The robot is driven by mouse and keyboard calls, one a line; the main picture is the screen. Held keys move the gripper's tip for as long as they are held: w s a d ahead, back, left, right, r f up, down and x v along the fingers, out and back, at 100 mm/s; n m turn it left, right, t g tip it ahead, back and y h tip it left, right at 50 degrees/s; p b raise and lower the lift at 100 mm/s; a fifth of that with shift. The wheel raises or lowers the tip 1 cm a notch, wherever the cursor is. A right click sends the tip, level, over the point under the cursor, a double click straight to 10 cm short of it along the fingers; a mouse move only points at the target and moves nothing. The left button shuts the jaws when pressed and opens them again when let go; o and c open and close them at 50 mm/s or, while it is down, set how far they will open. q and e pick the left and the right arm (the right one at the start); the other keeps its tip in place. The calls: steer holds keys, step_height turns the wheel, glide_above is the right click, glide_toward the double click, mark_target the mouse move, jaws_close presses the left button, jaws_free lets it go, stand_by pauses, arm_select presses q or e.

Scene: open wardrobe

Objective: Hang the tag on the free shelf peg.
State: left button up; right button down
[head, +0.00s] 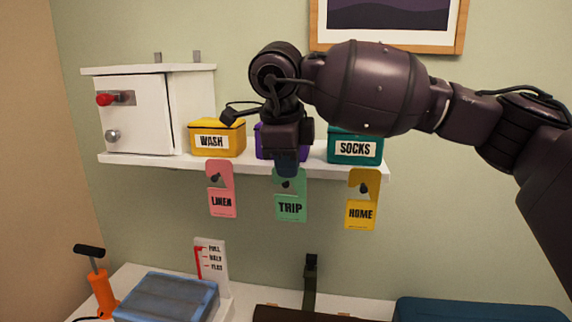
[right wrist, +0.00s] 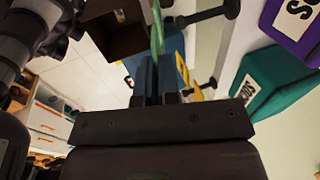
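The green TRIP tag (head: 291,208) is upright below the shelf edge, between the pink LINEN tag (head: 222,202) and the yellow HOME tag (head: 360,214), which hang on their pegs. My right gripper (head: 286,168) points down and seems shut on the top of the TRIP tag, hiding that part. The dark middle peg (head: 287,184) shows at the tag's opening. In the right wrist view the green tag (right wrist: 157,30) is edge-on above my fingers (right wrist: 156,98). It looks just off the outer end of a black peg (right wrist: 205,16). My left gripper is not in view.
The white shelf (head: 180,162) carries a white cabinet (head: 140,110), a yellow WASH box (head: 217,138), a purple box mostly behind my gripper, and a teal SOCKS box (head: 355,146). Below stand an orange pump (head: 101,290), a blue case (head: 168,298) and a gauge card (head: 211,265).

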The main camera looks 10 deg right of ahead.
steer(key=w, duration=0.1)
steer(key=w+p, duration=0.1)
steer(key=w, duration=0.1)
steer(key=w+p, duration=0.1)
steer(key=shift+w+d, duration=0.25)
steer(key=shift+w, duration=0.05)
steer(key=shift+f+b, duration=0.3)
steer(key=shift+f, duration=0.15)
steer(key=shift+d+f, duration=0.1)
steer(key=shift+f, duration=0.1)
stand_by(0.3)
steer(key=c, duration=0.8)
jaws_free()
steer(key=shift+r, duration=0.15)
